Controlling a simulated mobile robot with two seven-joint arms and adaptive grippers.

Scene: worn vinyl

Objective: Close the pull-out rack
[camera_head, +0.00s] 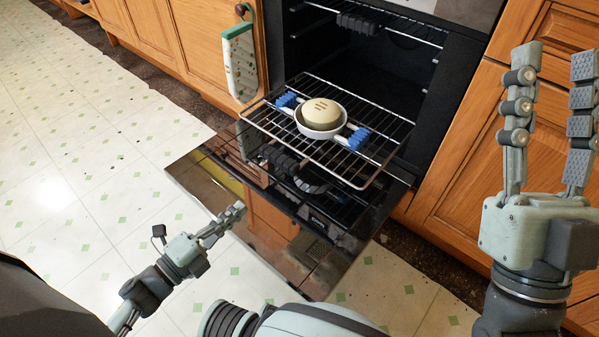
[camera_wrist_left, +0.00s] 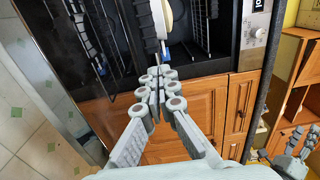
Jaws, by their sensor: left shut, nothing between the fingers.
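The wire pull-out rack (camera_head: 270,122) sticks out of the black oven (camera_head: 385,70), over the lowered oven door (camera_head: 215,180). On the rack stands a white dish (camera_head: 318,133) with a round beige item (camera_head: 322,115) in it, with blue grips (camera_head: 358,139) at both sides. My left gripper (camera_head: 240,210) is shut and empty, below and left of the rack, apart from it, by the door. In the left wrist view its fingertips (camera_wrist_left: 158,84) meet. My right gripper (camera_head: 552,78) is raised at the right with its fingers spread, away from the rack.
Wooden cabinets (camera_head: 215,45) flank the oven on both sides. A patterned oven mitt or towel (camera_head: 239,62) hangs on the left cabinet. The lowered door juts out over the tiled floor (camera_head: 70,170), which is clear at the left.

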